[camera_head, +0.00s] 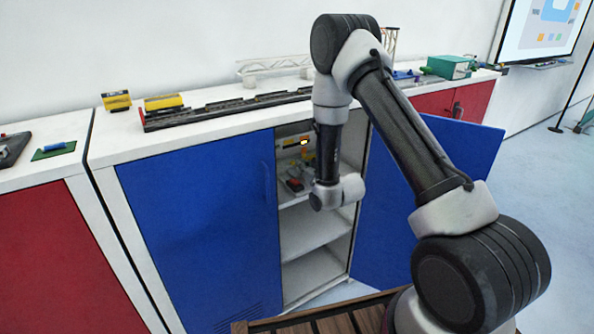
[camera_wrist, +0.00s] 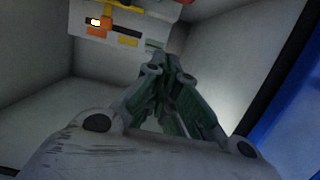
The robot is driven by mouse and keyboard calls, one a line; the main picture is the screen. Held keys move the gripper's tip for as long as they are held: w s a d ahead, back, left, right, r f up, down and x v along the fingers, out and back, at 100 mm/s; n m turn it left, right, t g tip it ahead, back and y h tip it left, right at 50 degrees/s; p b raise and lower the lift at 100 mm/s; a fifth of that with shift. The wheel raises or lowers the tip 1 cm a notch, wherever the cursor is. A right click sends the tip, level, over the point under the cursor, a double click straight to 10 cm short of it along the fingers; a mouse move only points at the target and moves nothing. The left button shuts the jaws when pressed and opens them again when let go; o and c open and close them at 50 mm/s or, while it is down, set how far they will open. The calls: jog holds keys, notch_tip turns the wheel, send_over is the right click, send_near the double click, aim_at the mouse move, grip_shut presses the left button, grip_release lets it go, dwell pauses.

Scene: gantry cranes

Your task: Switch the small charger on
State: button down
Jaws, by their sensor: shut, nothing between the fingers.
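A pale box-like unit (camera_wrist: 125,38), which may be the small charger, is at the top of the wrist view, partly cut off by the frame edge. Its face has an orange part with a glowing light (camera_wrist: 97,22), an orange stripe and dark slots. In the head view the unit (camera_head: 288,143) sits inside the open blue cabinet, its light (camera_head: 304,140) glowing. My gripper (camera_wrist: 172,62) is shut and empty, its tips just below and right of the unit's face in the wrist view. I cannot tell whether they touch it. My wrist hides the gripper in the head view.
The cabinet's right blue door (camera_head: 440,165) stands open; the left one (camera_head: 200,220) is shut. A red and dark item (camera_head: 295,184) lies on the upper shelf. Cabinet walls are close around my gripper. The lower shelf (camera_head: 308,233) looks bare.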

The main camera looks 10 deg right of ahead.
jog(key=v, duration=0.2)
jog(key=r+v, duration=0.1)
jog(key=v, duration=0.2)
jog(key=shift+w+f, duration=0.1)
jog(key=shift+f, duration=0.1)
jog(key=s+d+f+g+h, duration=0.25)
jog(key=s+f+g, duration=0.45)
jog(key=f, duration=0.5)
jog(key=s+d+r+g+h, duration=0.1)
jog(key=s+d+r+g, duration=0.2)
jog(key=s, duration=0.4)
jog(key=s+d+r+m, duration=0.1)
jog(key=s+d+r, duration=0.1)
jog(key=s+r, duration=0.6)
jog(key=s+d+r+m+h, duration=0.1)
jog(key=s+d+r, duration=0.1)
jog(key=s+r, duration=0.6)
jog(key=s+d+r+m, duration=0.1)
jog(key=s+d+r, duration=0.2)
jog(key=s+r, duration=0.5)
notch_tip(320, 180, up, 11)
jog(key=shift+f+m, duration=0.2)
jog(key=shift+m, duration=0.1)
